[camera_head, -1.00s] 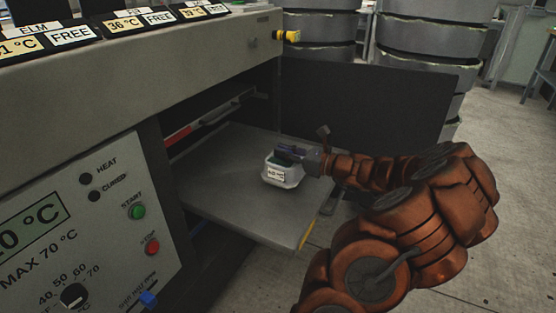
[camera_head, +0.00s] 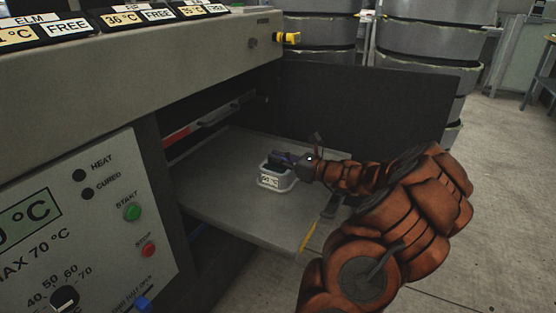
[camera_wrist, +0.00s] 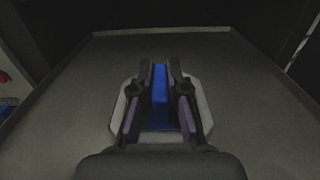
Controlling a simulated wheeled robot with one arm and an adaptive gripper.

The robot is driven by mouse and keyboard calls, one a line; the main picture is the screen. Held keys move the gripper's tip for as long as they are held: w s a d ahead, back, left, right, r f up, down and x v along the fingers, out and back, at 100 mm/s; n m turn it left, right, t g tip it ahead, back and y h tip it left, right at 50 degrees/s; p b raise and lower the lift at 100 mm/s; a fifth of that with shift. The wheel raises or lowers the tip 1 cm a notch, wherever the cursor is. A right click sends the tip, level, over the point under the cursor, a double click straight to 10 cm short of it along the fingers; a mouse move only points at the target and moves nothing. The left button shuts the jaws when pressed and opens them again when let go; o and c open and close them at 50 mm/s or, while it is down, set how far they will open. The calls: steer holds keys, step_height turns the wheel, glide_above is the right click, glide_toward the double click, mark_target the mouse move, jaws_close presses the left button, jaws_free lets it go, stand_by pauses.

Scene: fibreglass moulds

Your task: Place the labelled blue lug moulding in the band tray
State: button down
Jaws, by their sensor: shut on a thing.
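My gripper (camera_head: 292,161) is shut on a blue moulding, which shows as a blue strip (camera_wrist: 160,90) between the two fingers in the wrist view. In the head view the fingers and the tray mostly hide the moulding. A small pale tray (camera_head: 277,184) with a white label on its front stands on the grey pull-out shelf (camera_head: 225,205). The gripper's fingers reach into or just over this tray; its rim (camera_wrist: 204,112) shows around them in the wrist view. I cannot tell whether the moulding touches the tray floor. The label text is too small to read.
The oven's control panel (camera_head: 85,215) is at the left, with a green and a red button. An open dark door (camera_head: 390,105) stands behind the shelf. Large grey round moulds (camera_head: 425,40) are stacked beyond it. The shelf is clear around the small tray.

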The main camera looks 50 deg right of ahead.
steer(key=c, duration=1.2)
jaws_free()
steer(key=shift+f, duration=0.1)
steer(key=p+v, duration=0.3)
steer(key=v, duration=0.7)
steer(key=shift+s+d, duration=0.15)
steer(key=shift+s, duration=0.15)
steer(key=shift+s+d, duration=0.15)
steer(key=shift+s, duration=0.55)
